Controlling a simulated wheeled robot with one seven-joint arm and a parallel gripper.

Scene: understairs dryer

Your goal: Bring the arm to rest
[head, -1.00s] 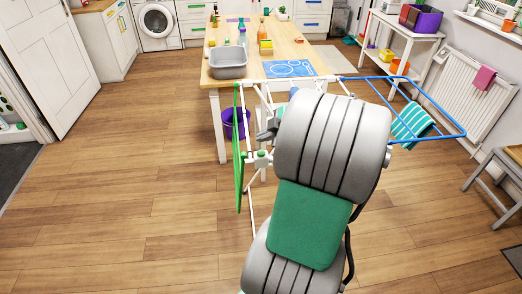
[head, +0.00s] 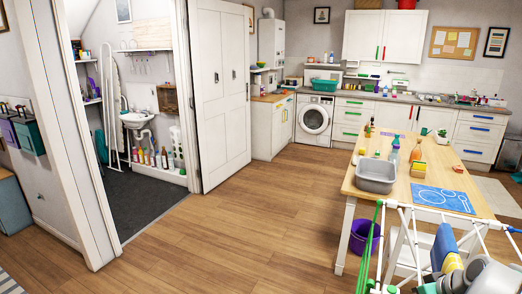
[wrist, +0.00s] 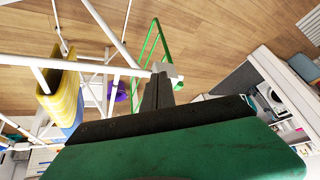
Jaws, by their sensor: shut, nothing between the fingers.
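My arm shows at the lower right edge of the head view, in front of the drying rack (head: 392,204). My gripper (wrist: 160,82) shows in the wrist view, its dark fingers shut with nothing between them. The fingertips overlap a pale joint of the white rack (wrist: 92,52) beside its green wing (wrist: 153,42); I cannot tell whether they touch. A yellow cloth (wrist: 60,88) hangs over a rack bar left of the fingers. A blue and yellow cloth (head: 443,247) shows on the rack in the head view, close to my arm.
A wooden table (head: 385,206) with a grey basin (head: 376,175) and bottles stands behind the rack. A purple bucket (head: 364,237) is under it. A washing machine (head: 314,118) stands at the back. Open wooden floor (head: 240,225) lies left of the table, before an understairs closet.

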